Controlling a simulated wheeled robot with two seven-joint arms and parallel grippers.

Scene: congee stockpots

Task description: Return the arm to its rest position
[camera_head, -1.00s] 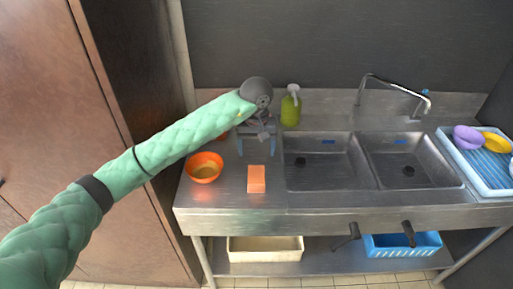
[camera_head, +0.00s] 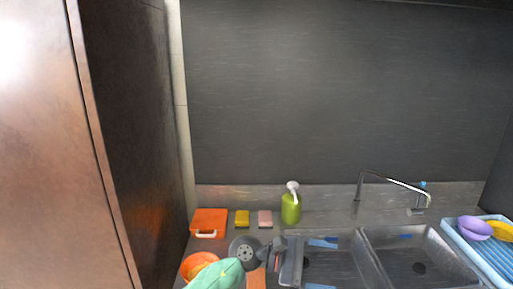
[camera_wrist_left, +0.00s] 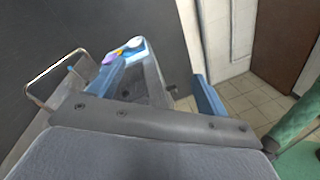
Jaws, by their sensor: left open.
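My left arm shows its green sleeve (camera_head: 216,275) at the bottom of the head view, largely cut off by the frame. My left gripper (camera_head: 322,265) points right over the near left part of the sink, with its blue fingers apart and nothing between them. The left wrist view shows the open fingers (camera_wrist_left: 160,88) too, with the sink and floor beyond. The orange bowl (camera_head: 198,262) is partly hidden behind the arm. An orange block (camera_head: 256,279) shows just below the wrist in the picture. My right arm is not in view.
An orange container (camera_head: 209,222), a yellow sponge (camera_head: 242,218), a pink sponge (camera_head: 265,219) and a green soap bottle (camera_head: 291,208) stand along the back of the counter. The faucet (camera_head: 394,184) and a blue rack (camera_head: 478,250) with bowls are at right. A brown cabinet (camera_head: 50,150) is at left.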

